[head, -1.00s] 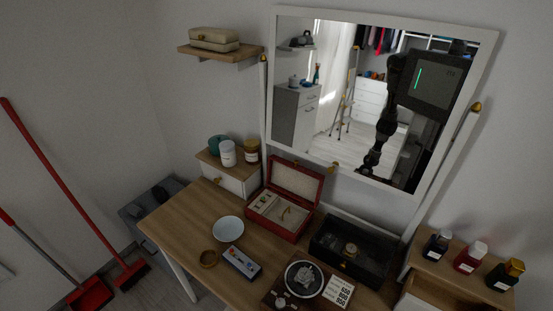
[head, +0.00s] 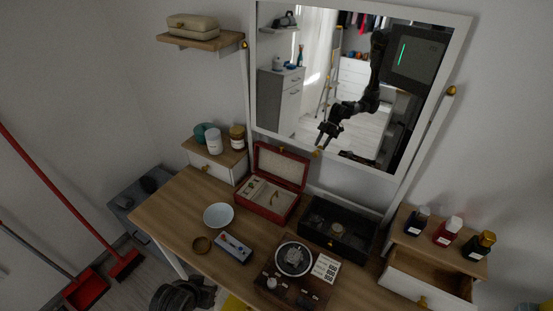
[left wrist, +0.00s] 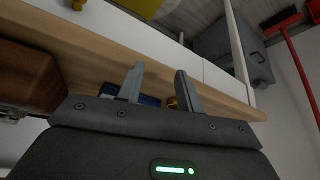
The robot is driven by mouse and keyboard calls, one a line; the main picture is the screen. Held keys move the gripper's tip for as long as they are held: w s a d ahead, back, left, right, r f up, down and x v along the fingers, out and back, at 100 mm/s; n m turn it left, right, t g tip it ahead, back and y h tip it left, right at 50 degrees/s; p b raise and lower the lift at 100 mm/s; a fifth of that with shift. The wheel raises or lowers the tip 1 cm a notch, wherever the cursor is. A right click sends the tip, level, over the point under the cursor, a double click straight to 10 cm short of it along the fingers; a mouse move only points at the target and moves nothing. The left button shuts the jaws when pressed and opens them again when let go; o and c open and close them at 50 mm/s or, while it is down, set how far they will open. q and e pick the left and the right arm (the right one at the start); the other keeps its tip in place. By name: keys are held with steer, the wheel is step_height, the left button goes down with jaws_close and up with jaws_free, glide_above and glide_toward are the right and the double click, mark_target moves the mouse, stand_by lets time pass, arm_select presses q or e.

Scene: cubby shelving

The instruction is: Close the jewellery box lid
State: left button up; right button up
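The red jewellery box (head: 266,210) stands on the wooden dressing table below the mirror. Its lid (head: 281,166) is raised, with a cream lining facing forward, and small jewellery shows in the cream interior. My left gripper shows in the left wrist view (left wrist: 158,72), with its two fingers apart and nothing seen between them. It is by the table's front edge, apart from the jewellery box, which is not seen in that view. A dark part of my arm shows at the bottom of the head view. My right gripper is not directly seen.
A black glass-topped case (head: 340,228) stands right of the jewellery box. The mirror (head: 335,90) rises behind and reflects my arm.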

arm_select(q)
steer(key=w+d+r+t+h, duration=0.1)
steer(key=w+d+r, duration=0.2)
steer(key=w, duration=0.3)
steer(key=w+d+r+m+t, duration=0.1)
steer(key=w+d+r, duration=0.2)
steer(key=w, duration=0.2)
steer(key=w+d+r+t+h, duration=0.1)
steer(key=w+d+r, duration=0.15)
steer(key=w, duration=0.35)
steer(key=m+t+h, duration=0.2)
steer(key=m+h, duration=0.1)
steer(key=h, duration=0.1)
glide_toward(281, 147)
steer(key=x, duration=0.8)
jaws_close()
